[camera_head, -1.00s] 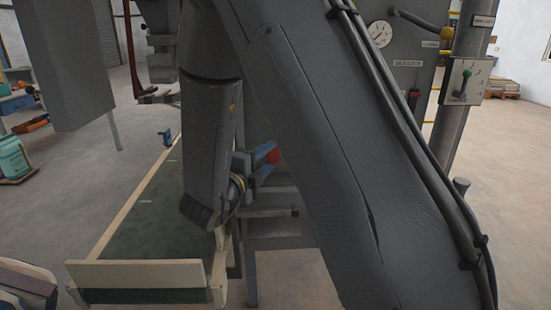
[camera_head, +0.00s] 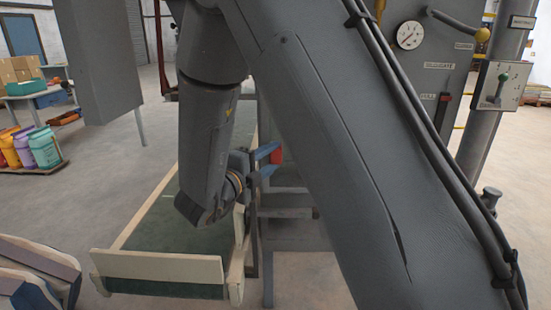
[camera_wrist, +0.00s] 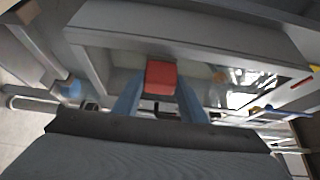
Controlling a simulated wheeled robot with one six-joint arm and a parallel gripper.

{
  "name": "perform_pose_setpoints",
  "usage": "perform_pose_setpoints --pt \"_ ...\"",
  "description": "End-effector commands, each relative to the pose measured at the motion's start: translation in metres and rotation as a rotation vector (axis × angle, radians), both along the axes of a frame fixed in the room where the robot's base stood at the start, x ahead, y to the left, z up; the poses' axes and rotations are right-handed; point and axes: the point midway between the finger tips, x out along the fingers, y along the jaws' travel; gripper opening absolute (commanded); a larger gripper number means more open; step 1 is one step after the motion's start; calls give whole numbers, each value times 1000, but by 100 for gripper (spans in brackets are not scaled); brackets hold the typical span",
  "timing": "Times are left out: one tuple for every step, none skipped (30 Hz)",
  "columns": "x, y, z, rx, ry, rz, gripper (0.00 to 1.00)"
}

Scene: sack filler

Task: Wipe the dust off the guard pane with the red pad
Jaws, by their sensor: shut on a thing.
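My gripper (camera_wrist: 159,98) is shut on the red pad (camera_wrist: 161,77), which sits between its two blue fingers in the wrist view. In the head view my gripper (camera_head: 266,163) is partly hidden by my arm, and a bit of the red pad (camera_head: 277,156) shows beyond the fingers. What looks like the guard pane (camera_wrist: 248,92) lies behind and right of the pad in the wrist view, glossy with bright reflections. A paler, hazy area that may be dust lies nearer the pad. I cannot tell whether the pad touches the pane. The head view hides the pane behind my arm.
A green conveyor belt (camera_head: 165,228) with cream side rails runs beside my gripper. Filled sacks (camera_head: 38,268) lie at the lower left. A grey machine panel carries a gauge (camera_head: 410,35), and a switch box (camera_head: 500,86) is at the right. Open floor lies left of the belt.

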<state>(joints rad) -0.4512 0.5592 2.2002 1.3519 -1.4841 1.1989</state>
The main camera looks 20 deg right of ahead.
Motion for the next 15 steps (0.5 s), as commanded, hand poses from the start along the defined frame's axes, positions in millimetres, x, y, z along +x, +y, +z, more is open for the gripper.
perform_pose_setpoints --pt "0 0 0 0 0 0 14" --pt "0 0 0 0 0 -1 14" --pt "0 0 0 0 0 -1 14" --pt "0 0 0 0 0 -1 14" --pt "-1 0 0 0 0 -1 14" --pt "-2 0 0 -1 1 0 14" --pt "-3 1 0 -1 1 0 14" --pt "-5 1 0 0 1 0 14" --pt "-8 2 0 0 2 0 14" --pt "-11 3 0 0 2 0 14" --pt "-13 4 0 0 3 0 14" --pt "-17 5 0 0 2 1 14" --pt "-19 7 1 0 1 1 14" --pt "-22 7 1 0 1 2 14" --pt "-25 8 1 0 1 1 14"
